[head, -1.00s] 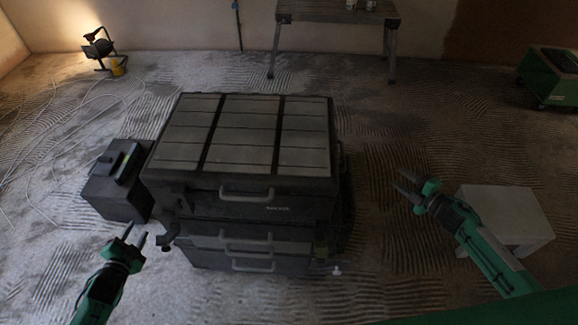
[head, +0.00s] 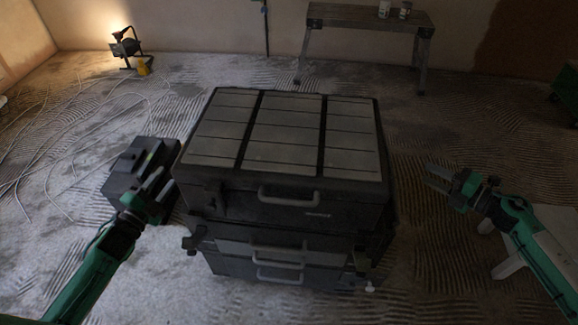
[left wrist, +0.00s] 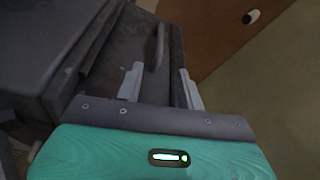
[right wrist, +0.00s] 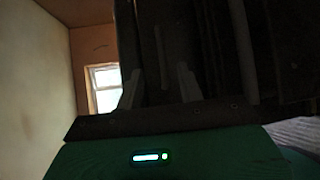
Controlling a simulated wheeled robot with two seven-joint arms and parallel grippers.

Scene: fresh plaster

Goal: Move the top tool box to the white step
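The top tool box (head: 275,190) is a wide dark box with a panelled grey lid and a front handle, resting on the stack. My left gripper (head: 158,180) is open and empty, just left of the box's left side. In the left wrist view its fingers (left wrist: 160,84) are apart, with a dark box side and a bar-like handle beyond. My right gripper (head: 438,182) is open, right of the stack with a gap. In the right wrist view its fingers (right wrist: 160,84) are apart before a dark surface. The white step (head: 562,235) stands at the right, partly hidden by my right arm.
Lower tool boxes (head: 280,262) with handles and side latches support the top one. A small dark case (head: 125,180) stands left, partly behind my left gripper. A trestle table (head: 365,18) stands at the back wall. A work lamp (head: 126,45) and loose cables lie back left.

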